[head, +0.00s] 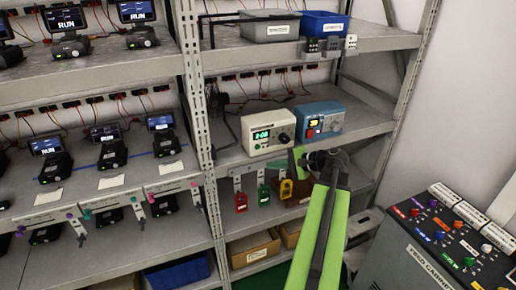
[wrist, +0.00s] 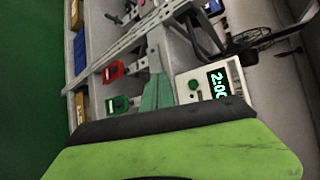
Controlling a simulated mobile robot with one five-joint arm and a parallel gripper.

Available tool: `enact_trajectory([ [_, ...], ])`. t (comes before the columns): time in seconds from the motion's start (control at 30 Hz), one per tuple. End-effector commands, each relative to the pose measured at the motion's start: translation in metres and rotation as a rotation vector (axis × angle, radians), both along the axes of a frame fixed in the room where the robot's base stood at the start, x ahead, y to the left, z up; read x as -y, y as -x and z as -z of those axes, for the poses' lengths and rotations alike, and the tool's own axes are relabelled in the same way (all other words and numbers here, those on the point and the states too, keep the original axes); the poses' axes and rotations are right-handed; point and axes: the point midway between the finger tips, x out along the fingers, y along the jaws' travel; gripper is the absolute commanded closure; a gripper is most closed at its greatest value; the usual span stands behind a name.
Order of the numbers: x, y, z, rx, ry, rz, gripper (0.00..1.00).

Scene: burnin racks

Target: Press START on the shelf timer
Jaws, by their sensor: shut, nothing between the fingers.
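The shelf timer (head: 268,131) is a cream box on the middle shelf of the right rack. Its dark display (wrist: 217,84) shows lit digits that look like 2:00 in the wrist view. A round green button (wrist: 194,85) sits beside the display; no lettering on it can be read. My gripper (head: 297,158) is shut and empty, in front of the shelf edge near the timer's lower right. In the wrist view its green fingertips (wrist: 157,93) appear beside the timer; contact cannot be told.
A blue device (head: 321,119) stands right of the timer. Red, green and yellow tags (head: 264,193) hang below the shelf edge. Grey and blue bins (head: 324,24) sit on the shelf above. A control console (head: 425,252) stands at lower right.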

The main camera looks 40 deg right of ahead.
Motion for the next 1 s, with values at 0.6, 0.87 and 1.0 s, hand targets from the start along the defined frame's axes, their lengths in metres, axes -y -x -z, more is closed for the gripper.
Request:
enact_trajectory([
  [0.6,0.028,-0.068,0.0,-0.001,0.001,-0.004,1.0],
  [0.87,0.032,-0.082,0.0,0.0,0.001,-0.002,1.0],
  [1.0,0.032,-0.082,0.0,-0.001,0.001,-0.002,1.0],
])
